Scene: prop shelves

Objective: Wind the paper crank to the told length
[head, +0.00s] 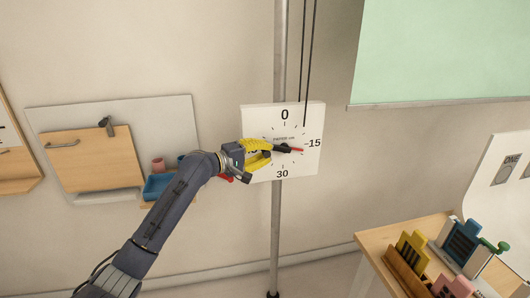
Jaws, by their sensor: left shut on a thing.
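A white square dial plate (311,118) is mounted on a vertical metal pole in the middle of the head view. It is marked 0 at the top, 15 at the right and 30 at the bottom; the left mark is mostly hidden by my gripper. A red pointer (298,150) points right, a little below the 15 mark. My left gripper (272,150), with yellow fingers, is at the dial's centre, shut on the dark crank knob (283,148). The fingers hide part of the crank. My right gripper is not in view.
A wooden cabinet door (90,165) on a grey panel and a blue tray (158,187) are on the wall at left. A wooden table (375,243) with colourful props stands at lower right. Two dark cords (306,60) hang above the dial. A green board (440,50) is at upper right.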

